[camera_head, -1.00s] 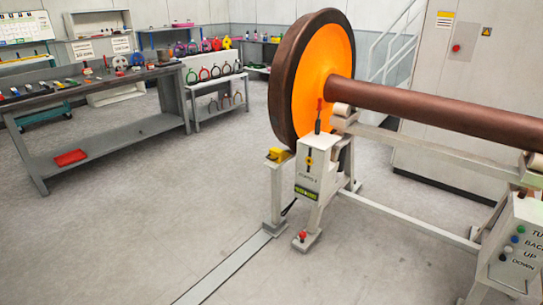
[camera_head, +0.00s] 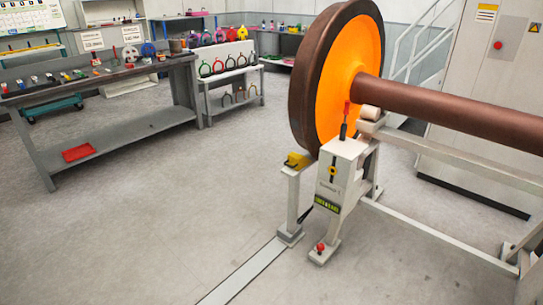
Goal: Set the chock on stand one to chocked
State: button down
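The stand (camera_head: 333,185) is a pale post right of centre, with small black lettering too blurred to read for sure and a yellow-green label. A red-tipped lever (camera_head: 345,122) stands upright on its top. The yellow chock (camera_head: 297,160) sits on a separate pale post just left of the stand, close below the wheel's rim. Whether it touches the wheel cannot be told. The wheel (camera_head: 340,85) has an orange face and a brown rim, with a brown axle (camera_head: 455,115) running right. My gripper is not in view.
A grey workbench (camera_head: 105,135) with tools and a red tray (camera_head: 78,153) stands at left. A rack of coloured rings (camera_head: 230,85) is behind it. A low frame rail (camera_head: 430,233) runs right from the stand. A pale floor strip (camera_head: 245,270) leads to the chock post. Floor at centre-left is clear.

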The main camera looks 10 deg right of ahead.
aim_at(295, 161)
jog(key=u, duration=0.65)
jog(key=i, duration=1.05)
jog(key=u, duration=0.55)
